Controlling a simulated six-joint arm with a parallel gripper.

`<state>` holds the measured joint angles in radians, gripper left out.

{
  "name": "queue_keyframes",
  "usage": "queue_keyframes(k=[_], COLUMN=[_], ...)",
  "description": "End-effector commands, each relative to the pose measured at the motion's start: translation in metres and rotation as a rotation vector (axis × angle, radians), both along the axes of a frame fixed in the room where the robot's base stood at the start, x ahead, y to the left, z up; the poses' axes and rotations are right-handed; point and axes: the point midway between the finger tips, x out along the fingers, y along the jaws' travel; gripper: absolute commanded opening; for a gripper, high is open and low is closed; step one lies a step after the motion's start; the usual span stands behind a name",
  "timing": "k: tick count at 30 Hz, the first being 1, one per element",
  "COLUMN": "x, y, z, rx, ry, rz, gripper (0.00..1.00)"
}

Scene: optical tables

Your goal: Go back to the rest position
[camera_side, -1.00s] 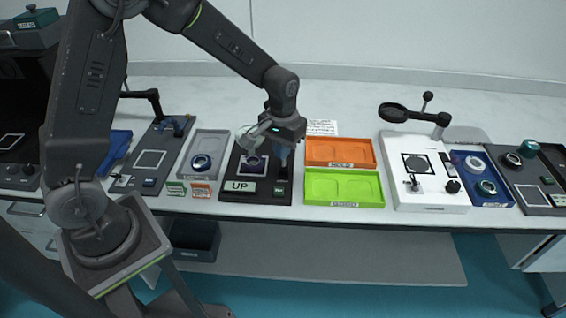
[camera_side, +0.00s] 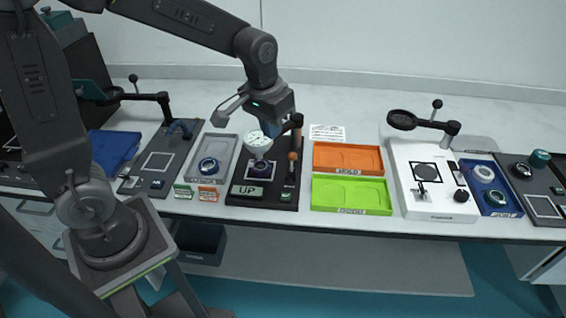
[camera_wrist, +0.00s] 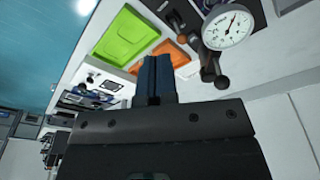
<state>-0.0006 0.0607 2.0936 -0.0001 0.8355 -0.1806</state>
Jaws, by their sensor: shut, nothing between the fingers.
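My gripper (camera_side: 271,128) is above the back of the black gauge station (camera_side: 238,186), clear of the table, with nothing held. In the wrist view its blue fingers (camera_wrist: 155,76) are together. A round white dial gauge (camera_side: 259,143) on a dark post stands just below and left of the gripper; it also shows in the wrist view (camera_wrist: 228,27). A dark ring-shaped part (camera_side: 260,170) sits on the station under the gauge, beside an "UP" label (camera_side: 247,191).
An orange tray (camera_side: 348,171) and a green tray (camera_side: 330,196) lie right of the station, both empty. A grey tray (camera_side: 226,151) with a round part stands to its left. A white magnifier station (camera_side: 440,208) is further right. The air above the trays is clear.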

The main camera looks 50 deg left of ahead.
Motion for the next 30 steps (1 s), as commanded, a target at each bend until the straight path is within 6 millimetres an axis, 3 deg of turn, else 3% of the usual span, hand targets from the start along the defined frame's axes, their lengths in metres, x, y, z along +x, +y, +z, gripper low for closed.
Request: queue_keyframes(k=[1,6,15,21,30], x=[-0.014,-0.06,-0.133,-0.152,-0.153], y=[0.0,0.0,0.0,0.0,0.0], z=[0.016,0.052,0.077,0.078,0.077], rx=[0.002,0.016,0.047,0.057,0.058], ry=[-0.039,-0.139,-0.295,-0.336,-0.339], rz=[-0.015,-0.068,-0.15,-0.171,-0.174], gripper=[0.0,0.0,0.0,0.0,0.0])
